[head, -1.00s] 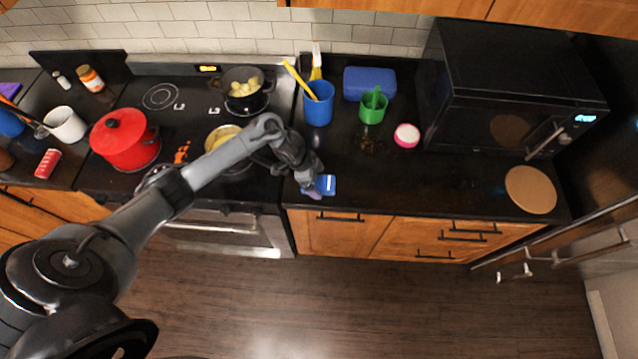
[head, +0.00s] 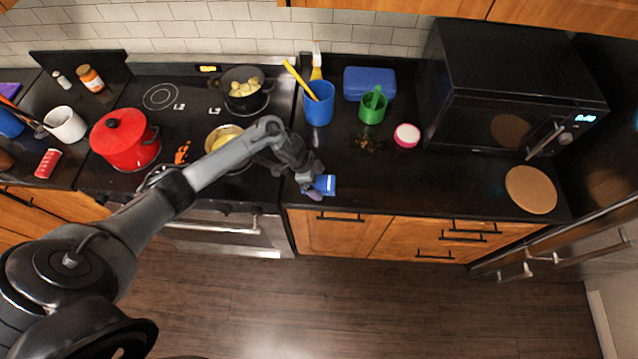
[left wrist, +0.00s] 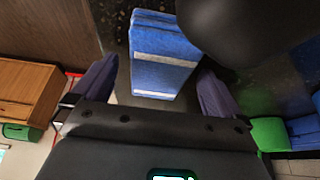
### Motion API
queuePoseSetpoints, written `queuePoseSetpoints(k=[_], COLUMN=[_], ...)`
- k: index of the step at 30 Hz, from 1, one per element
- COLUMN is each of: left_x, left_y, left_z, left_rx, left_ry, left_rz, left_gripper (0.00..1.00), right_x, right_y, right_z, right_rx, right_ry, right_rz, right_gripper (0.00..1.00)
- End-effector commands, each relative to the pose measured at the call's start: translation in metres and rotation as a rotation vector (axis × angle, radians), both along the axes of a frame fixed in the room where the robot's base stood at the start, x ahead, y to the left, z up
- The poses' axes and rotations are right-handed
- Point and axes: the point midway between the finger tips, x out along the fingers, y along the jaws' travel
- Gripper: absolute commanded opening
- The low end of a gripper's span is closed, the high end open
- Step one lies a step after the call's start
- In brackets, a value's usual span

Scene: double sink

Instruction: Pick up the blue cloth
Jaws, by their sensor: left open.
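The blue cloth (head: 326,184) lies near the front edge of the black counter, right of the stove. It is folded and has a pale stripe. In the left wrist view the cloth (left wrist: 160,65) shows between the two fingers of my left gripper (left wrist: 160,85). The fingers are apart, one on each side of it, and I see a gap on both sides. In the head view my left gripper (head: 312,188) is at the cloth and hides part of it. My right gripper is not in view.
A blue cup (head: 318,108) with utensils, a green cup (head: 372,108), a blue box (head: 369,82) and a pink-and-white container (head: 407,135) stand behind the cloth. Brown crumbs (head: 367,144) lie near them. A black microwave (head: 510,90) and round board (head: 531,190) are at right. The counter between is clear.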

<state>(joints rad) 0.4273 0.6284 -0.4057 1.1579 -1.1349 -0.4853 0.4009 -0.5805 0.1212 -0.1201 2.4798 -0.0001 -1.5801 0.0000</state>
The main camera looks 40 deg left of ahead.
Motion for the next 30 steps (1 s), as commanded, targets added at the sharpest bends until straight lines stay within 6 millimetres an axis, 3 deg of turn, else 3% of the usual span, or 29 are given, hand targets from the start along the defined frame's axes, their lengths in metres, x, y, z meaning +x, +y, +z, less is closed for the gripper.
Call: queuePoseSetpoints(k=[6,18,26,30], left_x=[0.000,0.000,0.000,0.001], left_y=[0.000,0.000,0.000,0.000], left_z=[0.000,0.000,0.002,0.014], left_rx=[0.000,0.000,0.000,0.001], left_ry=[0.000,0.000,-0.001,-0.003], left_rz=[0.000,0.000,0.000,-0.001], left_gripper=[0.98,0.39,0.39,0.39], right_x=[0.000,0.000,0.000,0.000], right_y=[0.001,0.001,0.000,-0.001], right_z=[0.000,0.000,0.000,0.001], right_rx=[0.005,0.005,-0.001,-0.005], right_ry=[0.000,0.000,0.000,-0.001], right_rz=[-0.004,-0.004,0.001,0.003], right_gripper=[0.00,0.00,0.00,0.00])
